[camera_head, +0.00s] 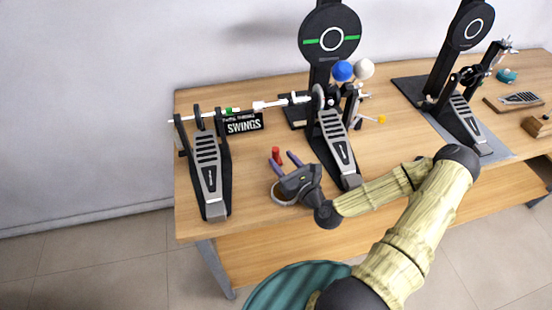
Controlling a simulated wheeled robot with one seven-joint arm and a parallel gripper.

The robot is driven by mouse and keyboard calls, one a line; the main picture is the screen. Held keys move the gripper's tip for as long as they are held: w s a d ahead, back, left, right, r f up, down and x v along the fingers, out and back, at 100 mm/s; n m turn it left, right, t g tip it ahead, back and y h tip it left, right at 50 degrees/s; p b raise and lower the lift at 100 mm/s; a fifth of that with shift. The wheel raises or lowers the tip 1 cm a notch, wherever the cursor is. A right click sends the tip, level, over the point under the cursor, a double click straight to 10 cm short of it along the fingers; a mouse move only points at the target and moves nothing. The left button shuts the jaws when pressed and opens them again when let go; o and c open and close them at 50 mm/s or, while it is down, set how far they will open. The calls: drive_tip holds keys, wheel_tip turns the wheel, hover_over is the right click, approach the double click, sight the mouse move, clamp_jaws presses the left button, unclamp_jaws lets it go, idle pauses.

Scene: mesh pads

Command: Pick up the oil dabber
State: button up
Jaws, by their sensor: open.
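A small upright red cylinder (276,154), which looks like the oil dabber, stands on the wooden table (255,215) between the two drum pedals. My gripper (281,159) is low over the table with its two purple-blue fingers apart. The fingertips point at the red cylinder, which shows at or just beyond the gap, nearer the left finger. I cannot tell whether a finger touches it. The gripper is empty.
A single pedal (209,175) stands left of my gripper and a pedal with beaters (338,150) close right. A black "SWINGS" sign (242,123) stands behind. Another pedal (465,120) and small items are far right. The table's front left is clear.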

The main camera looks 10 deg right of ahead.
sight(278, 153)
drive_tip(key=p+x, duration=0.1)
drive_tip(key=x, duration=0.4)
drive_tip(key=shift+w+f, duration=0.1)
idle(0.3)
clamp_jaws()
drive_tip(key=shift+d, duration=0.1)
wheel_tip(278, 153, up, 10)
drive_tip(key=shift+f, duration=0.1)
idle(0.4)
idle(0.4)
